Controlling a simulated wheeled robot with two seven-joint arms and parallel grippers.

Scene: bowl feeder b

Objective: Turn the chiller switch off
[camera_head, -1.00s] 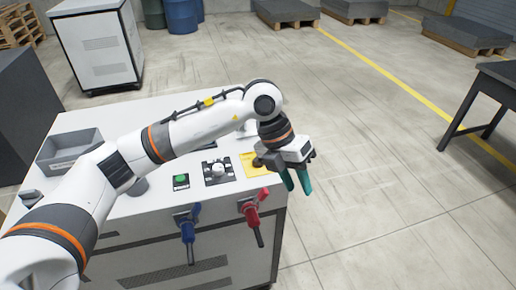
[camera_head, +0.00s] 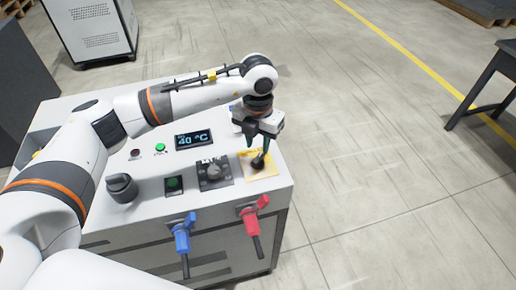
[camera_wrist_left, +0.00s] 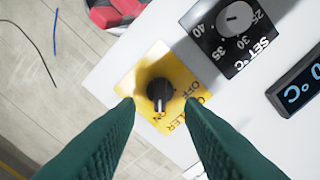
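The chiller switch (camera_head: 259,162) is a black rotary knob on a yellow plate (camera_head: 250,174) at the right front corner of the white cabinet top. In the left wrist view the knob (camera_wrist_left: 160,95) stands between the two green fingertips, on the yellow plate (camera_wrist_left: 184,72) with OFF and ON lettering. My left gripper (camera_head: 259,150) is open above the knob, its fingers on either side of it and apart from it; the wrist view shows the gripper (camera_wrist_left: 160,103) too. My right gripper is not in view.
Blue (camera_head: 182,238) and red (camera_head: 250,212) valve handles stick out in front. Floor right of the cabinet is clear.

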